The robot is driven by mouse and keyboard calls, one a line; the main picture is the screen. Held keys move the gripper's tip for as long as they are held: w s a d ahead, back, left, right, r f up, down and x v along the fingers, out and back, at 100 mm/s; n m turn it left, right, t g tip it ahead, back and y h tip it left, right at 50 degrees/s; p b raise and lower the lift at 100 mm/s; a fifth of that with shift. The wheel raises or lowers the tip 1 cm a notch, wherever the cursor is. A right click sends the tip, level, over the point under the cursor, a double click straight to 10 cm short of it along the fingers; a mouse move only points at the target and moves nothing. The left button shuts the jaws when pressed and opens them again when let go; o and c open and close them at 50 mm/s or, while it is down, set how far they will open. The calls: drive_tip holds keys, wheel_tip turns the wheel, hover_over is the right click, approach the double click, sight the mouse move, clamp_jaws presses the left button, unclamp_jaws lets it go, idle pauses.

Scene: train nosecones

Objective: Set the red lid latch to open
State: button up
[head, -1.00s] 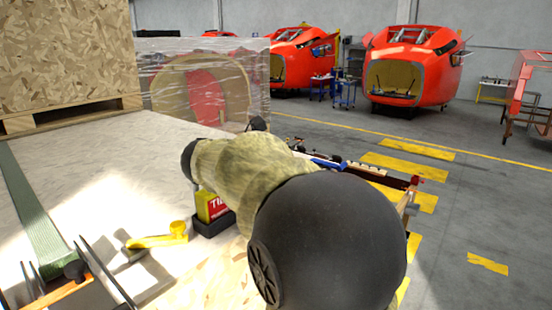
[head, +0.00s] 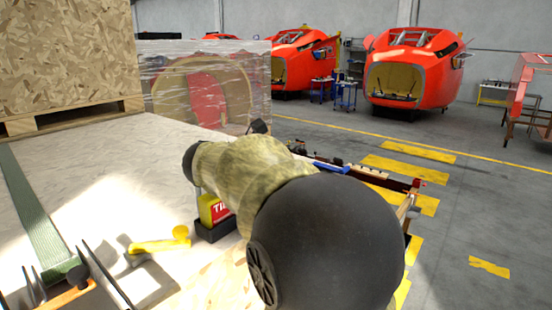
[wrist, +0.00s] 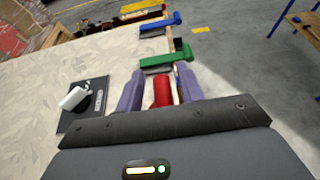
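In the wrist view, the red latch handle (wrist: 161,91) stands between the two purple fingers of my gripper (wrist: 159,88). The gripper is open, with a narrow gap visible on each side of the red handle. The lower end of the red latch is hidden behind the gripper body. A green latch (wrist: 165,62) and a blue latch (wrist: 160,24) lie beyond it along the same edge. In the head view my arm hides the gripper and the red latch.
A dark plate with a white handle (wrist: 73,98) lies left of the gripper. In the head view, a yellow handle (head: 160,244) and a yellow-red container (head: 213,208) are on the pale surface. A wooden crate (head: 65,55) stands behind. Open floor lies to the right.

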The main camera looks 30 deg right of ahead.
wheel_tip(320, 180, up, 10)
drive_tip(key=shift+w+a+f+b, duration=0.1)
drive_tip(key=shift+f+b, duration=0.05)
drive_tip(key=shift+b, duration=0.8)
